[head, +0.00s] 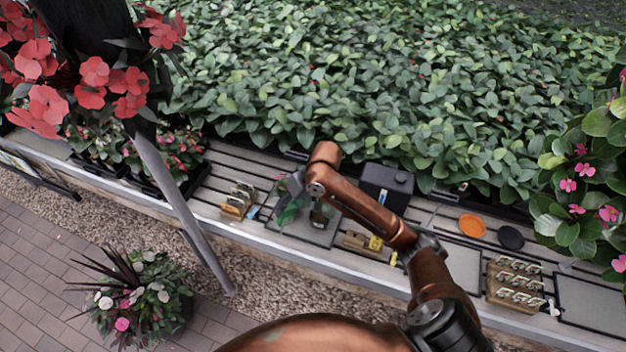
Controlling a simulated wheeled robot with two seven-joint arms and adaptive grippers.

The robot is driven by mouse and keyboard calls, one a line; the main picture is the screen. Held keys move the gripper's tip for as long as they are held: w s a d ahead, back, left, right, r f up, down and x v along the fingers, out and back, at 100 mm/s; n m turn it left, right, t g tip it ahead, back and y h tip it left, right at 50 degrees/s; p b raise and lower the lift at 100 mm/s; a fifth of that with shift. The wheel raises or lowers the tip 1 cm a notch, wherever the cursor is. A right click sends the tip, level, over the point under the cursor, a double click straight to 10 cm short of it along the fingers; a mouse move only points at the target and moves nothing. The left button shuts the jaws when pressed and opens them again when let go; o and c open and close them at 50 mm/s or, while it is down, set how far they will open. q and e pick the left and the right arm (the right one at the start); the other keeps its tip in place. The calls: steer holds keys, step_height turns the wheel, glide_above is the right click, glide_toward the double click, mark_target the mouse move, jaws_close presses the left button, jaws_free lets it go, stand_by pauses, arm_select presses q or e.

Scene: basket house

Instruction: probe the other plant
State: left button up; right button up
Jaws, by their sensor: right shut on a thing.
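My right gripper (320,217) hangs over the bench, at the end of my copper arm. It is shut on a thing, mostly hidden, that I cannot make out. A translucent green object (289,212) is just left of it; I cannot tell whether they touch. A plant with red flowers (95,80) is at the upper left, and one with pink flowers (595,180) at the right edge. Both are well away from the gripper. No probe can be told for sure. My left gripper is not in view.
The slatted bench (235,170) holds a wooden holder (238,203), a dark box (386,187), a small yellow item (375,243), an orange disc (472,225), a black disc (510,238) and a rack of several pale pieces (515,285). A grey post (185,215) stands left. A potted plant (135,300) is below.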

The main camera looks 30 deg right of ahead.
steer(key=w+d+f+h+p, duration=0.1)
steer(key=w+d+f+p, duration=0.1)
steer(key=d+p, duration=0.5)
steer(key=w+d+f+h+p, duration=0.2)
steer(key=w+d+f+p, duration=0.1)
steer(key=d+p, duration=0.5)
steer(key=shift+w+p, duration=0.35)
steer(key=shift+w, duration=0.1)
steer(key=shift+f+b, duration=1.65)
steer(key=shift+b, duration=0.5)
steer(key=shift+c, duration=0.2)
steer(key=shift+d+p, duration=0.15)
steer(key=shift+p, duration=0.35)
